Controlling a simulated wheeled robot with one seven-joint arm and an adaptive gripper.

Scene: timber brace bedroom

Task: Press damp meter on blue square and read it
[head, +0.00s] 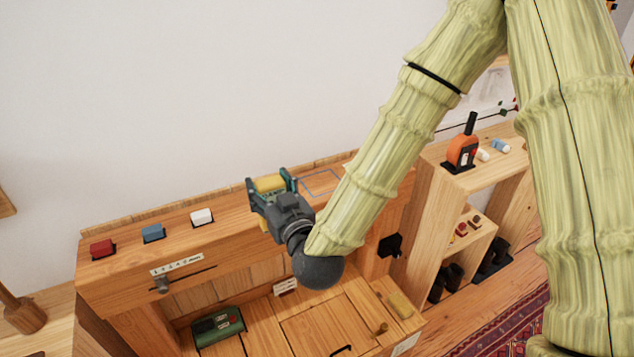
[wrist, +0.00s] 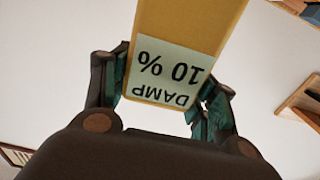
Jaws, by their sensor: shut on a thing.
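My gripper (head: 271,187) is shut on the yellow damp meter (head: 270,183) over the timber top. The meter fills the top middle of the wrist view (wrist: 195,25), and its pale display (wrist: 168,72) reads "DAMP 10 %", upside down in the picture. A thin blue square outline (head: 308,177) is drawn on the timber top, just right of my gripper. My arm comes close to its right side in the head view. The meter is left of the square, not over it in that view. I cannot tell whether its lower end touches the wood.
Red (head: 102,249), blue (head: 153,233) and white (head: 202,217) blocks sit along the timber top (head: 128,228) to the left. A slider (head: 162,285) with a numbered label is on its front. A green box (head: 217,330) lies below. An orange tool (head: 462,151) stands on the right shelf.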

